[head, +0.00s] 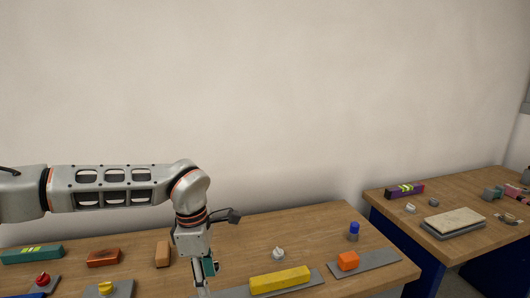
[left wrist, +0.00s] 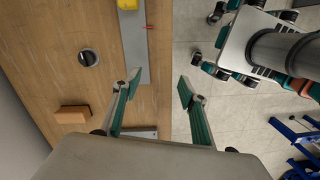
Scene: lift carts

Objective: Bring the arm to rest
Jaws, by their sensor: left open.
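My left arm comes in from the left in the head view and bends down at the wrist. My left gripper (head: 205,281) points down near the front of the wooden table (head: 225,235); its lower end is cut off by the picture edge. In the left wrist view the gripper (left wrist: 159,86) is open, its two green-sided fingers wide apart with nothing between them. One finger is over the table edge side and the other over the tiled floor. My right gripper is in neither view.
A brown block (head: 162,254) is left. A second table (head: 390,213) stands right.

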